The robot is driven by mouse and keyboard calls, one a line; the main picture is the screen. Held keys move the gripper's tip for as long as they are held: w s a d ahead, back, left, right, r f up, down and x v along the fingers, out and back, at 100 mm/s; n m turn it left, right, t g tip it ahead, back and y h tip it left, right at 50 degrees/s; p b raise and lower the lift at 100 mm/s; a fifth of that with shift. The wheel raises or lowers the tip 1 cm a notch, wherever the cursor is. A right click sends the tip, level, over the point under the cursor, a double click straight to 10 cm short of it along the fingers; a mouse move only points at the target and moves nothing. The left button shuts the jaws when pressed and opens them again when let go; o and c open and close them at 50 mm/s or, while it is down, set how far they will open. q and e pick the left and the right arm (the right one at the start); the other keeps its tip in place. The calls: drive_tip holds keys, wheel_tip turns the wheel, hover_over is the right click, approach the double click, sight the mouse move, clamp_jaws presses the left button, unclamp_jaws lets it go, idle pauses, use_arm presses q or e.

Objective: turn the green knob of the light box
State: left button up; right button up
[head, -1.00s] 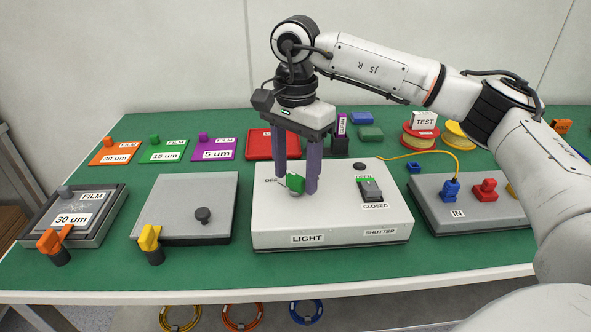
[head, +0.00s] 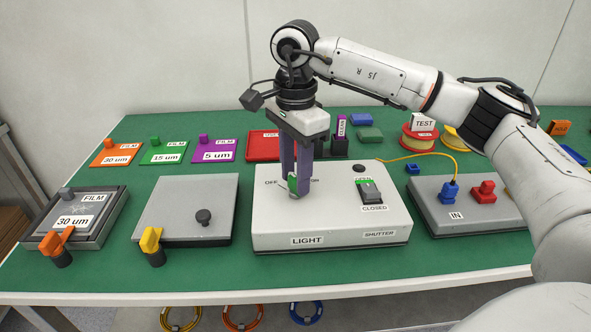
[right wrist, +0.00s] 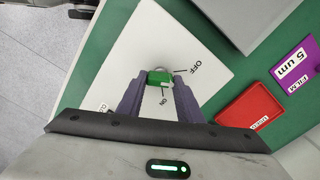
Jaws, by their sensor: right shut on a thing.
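The light box (head: 280,225) is a pale grey box labelled LIGHT and SHUTTER in the middle of the green table. Its green knob (head: 292,184) is on the left part of the top face, between OFF and ON marks. My right gripper (head: 297,191) points down at the knob with its purple fingers, shut on it. In the right wrist view, the green knob (right wrist: 160,76) sits between the fingertips, with OFF and ON printed on the box near it. The fingers partly hide the knob in the head view. My left gripper is not in view.
A shutter switch (head: 371,191) sits on the box's right part. A grey box with a yellow clamp (head: 151,240) stands left, and one with blue and red connectors (head: 484,191) right. A red tray (head: 263,146) lies behind. Green table shows between the boxes.

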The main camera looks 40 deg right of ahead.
drive_tip(key=shift+m, duration=1)
drive_tip(key=shift+m+p, duration=0.45)
drive_tip(key=shift+m, duration=0.45)
drive_tip(key=m+p, duration=0.1)
drive_tip(key=m, duration=0.3)
drive_tip(key=shift+r+m, duration=0.1)
drive_tip(key=shift+m, duration=0.2)
drive_tip(key=m+p, duration=0.1)
drive_tip(key=m, duration=0.3)
drive_tip(key=shift+m, duration=0.4)
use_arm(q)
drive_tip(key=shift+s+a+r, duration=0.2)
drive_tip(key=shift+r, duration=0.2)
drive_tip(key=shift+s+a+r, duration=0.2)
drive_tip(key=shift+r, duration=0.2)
use_arm(e)
drive_tip(key=shift+m, duration=0.8)
drive_tip(key=o, duration=1.1)
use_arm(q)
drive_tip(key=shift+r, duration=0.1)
